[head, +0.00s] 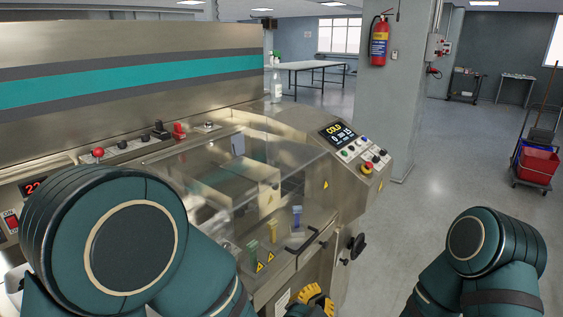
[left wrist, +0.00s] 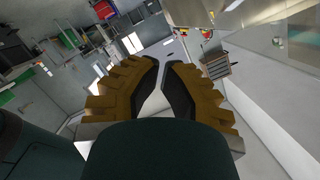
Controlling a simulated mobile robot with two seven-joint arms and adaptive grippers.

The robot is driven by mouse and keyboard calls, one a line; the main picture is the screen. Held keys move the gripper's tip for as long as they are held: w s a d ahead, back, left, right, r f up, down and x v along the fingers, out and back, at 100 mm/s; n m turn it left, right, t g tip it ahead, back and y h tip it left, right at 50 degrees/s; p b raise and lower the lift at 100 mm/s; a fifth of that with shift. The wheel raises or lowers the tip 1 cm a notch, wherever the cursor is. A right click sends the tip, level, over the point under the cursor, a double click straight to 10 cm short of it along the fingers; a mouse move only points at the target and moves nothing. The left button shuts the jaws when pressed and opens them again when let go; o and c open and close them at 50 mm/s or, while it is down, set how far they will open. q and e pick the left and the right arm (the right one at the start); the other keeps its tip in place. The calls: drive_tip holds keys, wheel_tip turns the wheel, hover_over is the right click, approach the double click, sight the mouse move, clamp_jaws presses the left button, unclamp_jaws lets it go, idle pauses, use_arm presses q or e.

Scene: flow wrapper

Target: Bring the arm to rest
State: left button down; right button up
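My left gripper (head: 312,298) shows at the bottom edge of the head view, partly cut off, low in front of the wrapper and beside its base. In the left wrist view its two yellow-brown fingers (left wrist: 162,66) with black pads lean in, their tips nearly meeting. Nothing is held between them; only pale background shows in the narrow gap. My left arm fills the lower left of the head view. My right arm shows at the lower right, but its gripper is out of frame.
The flow wrapper (head: 90,78) with its clear cover and control panel (head: 352,143) fills the left and middle. A handwheel (head: 357,247) sticks out at its end. A spray bottle (head: 276,82) stands on it. Floor to the right is clear up to a red bucket cart (head: 537,165).

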use_arm(q)
drive_tip(key=a+f+n+g+y, duration=0.2)
drive_tip(key=a+f+n+g, duration=0.15)
drive_tip(key=a+f, duration=0.45)
drive_tip(key=s+a+f+n+g+y, duration=0.1)
drive_tip(key=s+a+f+n+g, duration=0.3)
drive_tip(key=f, duration=0.5)
drive_tip(key=s+a+f+n+g+y, duration=0.1)
drive_tip(key=s+a+f+n+g, duration=0.3)
drive_tip(key=s+f+n, duration=0.3)
wheel_tip(320, 180, down, 2)
drive_tip(key=shift+s+a+f, duration=0.1)
drive_tip(key=shift+s+a, duration=0.2)
drive_tip(key=shift+a, duration=0.4)
drive_tip(key=shift+g, duration=0.25)
